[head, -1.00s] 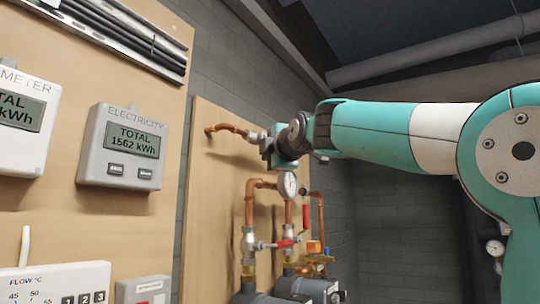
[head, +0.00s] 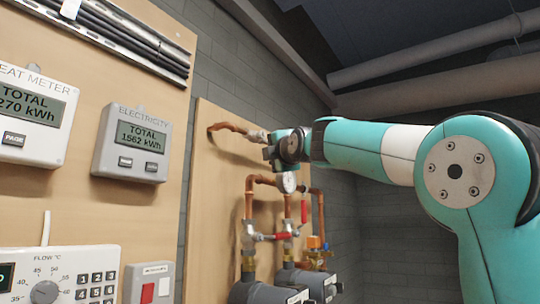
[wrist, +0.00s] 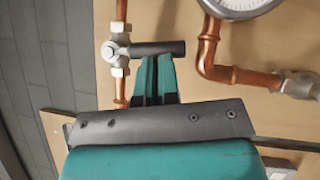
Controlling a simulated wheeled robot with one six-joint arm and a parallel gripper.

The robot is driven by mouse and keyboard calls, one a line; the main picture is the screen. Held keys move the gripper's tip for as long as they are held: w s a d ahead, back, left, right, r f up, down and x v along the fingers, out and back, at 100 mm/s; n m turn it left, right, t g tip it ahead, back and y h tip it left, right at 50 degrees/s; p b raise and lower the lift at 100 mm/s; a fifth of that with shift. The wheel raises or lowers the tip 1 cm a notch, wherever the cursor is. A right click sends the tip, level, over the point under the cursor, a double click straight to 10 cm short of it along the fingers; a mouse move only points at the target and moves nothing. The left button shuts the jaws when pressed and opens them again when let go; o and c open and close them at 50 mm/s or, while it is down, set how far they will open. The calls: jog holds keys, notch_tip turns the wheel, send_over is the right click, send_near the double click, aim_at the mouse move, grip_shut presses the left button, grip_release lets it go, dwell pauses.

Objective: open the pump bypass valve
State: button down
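The bypass valve has a pale metal body (wrist: 116,50) on a copper pipe in the wrist view. Its dark bar handle (wrist: 172,47) stands crosswise to the pipe. In the head view the copper pipe (head: 228,127) runs to a metal fitting (head: 256,136) beside my gripper (head: 272,156); the handle there is hidden by my gripper. In the wrist view my gripper's two teal fingers (wrist: 155,60) are close together, with their tips at the handle's side. I see nothing held between them. Whether the tips touch the handle I cannot tell.
A round gauge (head: 287,182) hangs just below my gripper. Red-handled valves (head: 281,236), copper pipes and dark pumps (head: 258,293) are lower down. The electricity meter (head: 133,144) and heat meter (head: 32,112) are on the left board. The right side beyond the board is open.

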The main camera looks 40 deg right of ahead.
jog(key=w+d+r+n+t+y+b, duration=0.1)
jog(key=d+r+n+t+y+b, duration=0.1)
jog(key=n, duration=0.5)
jog(key=w+d+r+n+t+y+b, duration=0.1)
jog(key=d+n+t+y+b, duration=0.1)
jog(key=d+n+y, duration=0.3)
jog(key=n+t, duration=0.1)
jog(key=n, duration=0.1)
jog(key=shift+w+r+n, duration=0.3)
jog(key=shift+w+r, duration=0.05)
jog(key=shift+w, duration=0.05)
jog(key=shift+s+d+r, duration=0.1)
jog(key=shift+d+r, duration=0.1)
jog(key=shift+d, duration=0.05)
